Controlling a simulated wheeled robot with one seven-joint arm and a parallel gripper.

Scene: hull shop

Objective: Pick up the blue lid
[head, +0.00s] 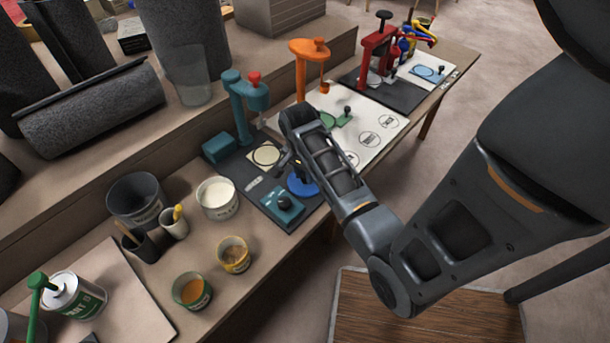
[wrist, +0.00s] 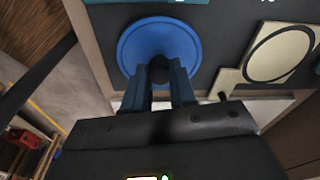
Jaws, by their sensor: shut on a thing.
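The blue lid (wrist: 150,38) is a round blue disc with a dark knob in the wrist view. My gripper (wrist: 160,75) is shut on this knob, one finger on each side. In the head view the blue lid (head: 300,187) shows partly behind my arm, over the dark board (head: 245,172) of the near station. I cannot tell whether it rests on the board or is slightly above it. My gripper's fingertips are mostly hidden by my arm in the head view.
A teal press (head: 240,105) and a teal block with a black knob (head: 285,207) stand on the same board. A cream plate with a round outline (head: 266,156) lies beside the lid. An orange press (head: 300,70) stands farther back. Open tubs (head: 217,198) crowd the bench nearer left.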

